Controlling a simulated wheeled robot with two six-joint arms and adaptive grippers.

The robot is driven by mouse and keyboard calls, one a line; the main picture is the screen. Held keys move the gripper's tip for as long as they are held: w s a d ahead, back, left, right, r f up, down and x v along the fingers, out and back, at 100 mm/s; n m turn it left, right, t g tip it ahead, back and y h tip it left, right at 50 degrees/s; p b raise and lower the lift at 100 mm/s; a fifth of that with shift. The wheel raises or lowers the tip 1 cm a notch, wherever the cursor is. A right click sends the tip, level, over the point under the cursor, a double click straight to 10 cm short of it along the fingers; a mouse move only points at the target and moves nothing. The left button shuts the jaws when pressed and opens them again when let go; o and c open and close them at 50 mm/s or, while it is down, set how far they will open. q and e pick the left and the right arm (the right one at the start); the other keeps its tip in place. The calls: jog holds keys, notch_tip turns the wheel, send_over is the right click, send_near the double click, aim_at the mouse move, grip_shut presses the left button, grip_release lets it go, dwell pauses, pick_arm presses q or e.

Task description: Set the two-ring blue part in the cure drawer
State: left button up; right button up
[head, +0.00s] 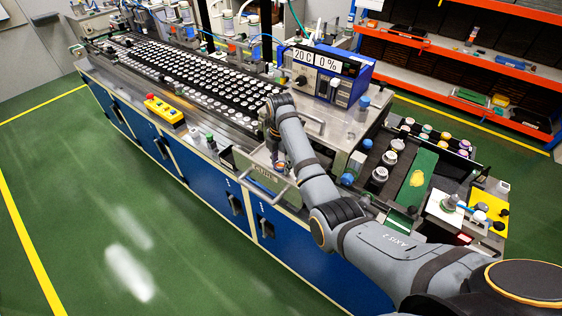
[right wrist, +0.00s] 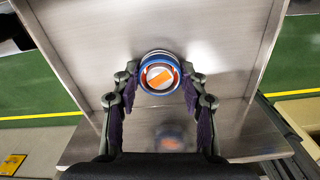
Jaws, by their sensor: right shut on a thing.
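The two-ring blue part (right wrist: 158,75) is round, with a blue outer ring, a red inner band and a white and orange centre. My right gripper (right wrist: 159,82) is shut on it, with one finger on each side. Bare metal walls and floor of the cure drawer (right wrist: 225,50) surround it in the right wrist view. I cannot tell whether the part touches the metal. In the head view, my right gripper (head: 273,152) points down over the open drawer marked CURE (head: 262,170), and the part is hidden there. My left gripper is not in view.
A control box (head: 325,72) reading 20 C and 0 % stands behind the drawer. Green floor is clear in front.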

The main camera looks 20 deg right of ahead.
jog(key=o, duration=1.5)
jog(key=shift+c, duration=0.2)
